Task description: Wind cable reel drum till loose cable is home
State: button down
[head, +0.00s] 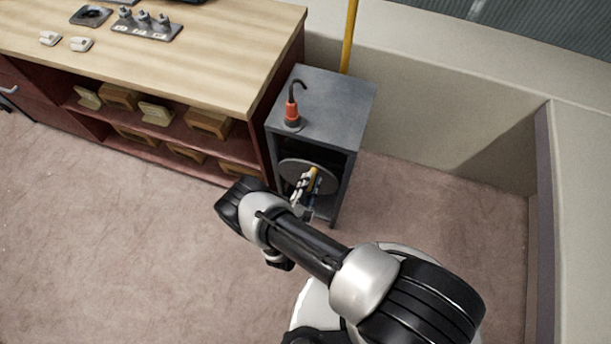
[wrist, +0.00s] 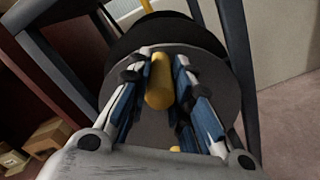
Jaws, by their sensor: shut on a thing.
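The cable reel drum (head: 293,168) is a dark grey disc standing upright inside an open-fronted grey cabinet (head: 358,88). It fills the middle of the wrist view (wrist: 203,62). A yellow crank handle (wrist: 159,82) sticks out from its face. My gripper (head: 303,186) is at the front of the drum, shut on this handle, with a finger on each side of it in the wrist view. A black cable end with an orange plug (head: 292,114) stands on the cabinet top. My gripper hides part of the drum's face. I cannot make out how much cable is wound.
A wooden-topped workbench (head: 200,50) with shelves of small boxes (head: 208,122) stands left of the cabinet. A yellow pole (head: 349,38) rises behind the cabinet. A pale low wall (head: 430,130) runs behind and right. The carpet (head: 110,230) in front is clear.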

jog(key=shift+s+d+f+m, duration=0.2)
jog(key=shift+d+f+m, duration=0.05)
jog(key=shift+d+m, duration=0.3)
jog(key=shift+s+d+f, duration=0.2)
jog(key=shift+d+f, duration=0.05)
jog(key=shift+d, duration=0.15)
jog(key=c, duration=1.4)
grip_release()
jog(key=shift+c, duration=0.2)
jog(key=v, duration=1.2)
jog(key=shift+r, duration=0.1)
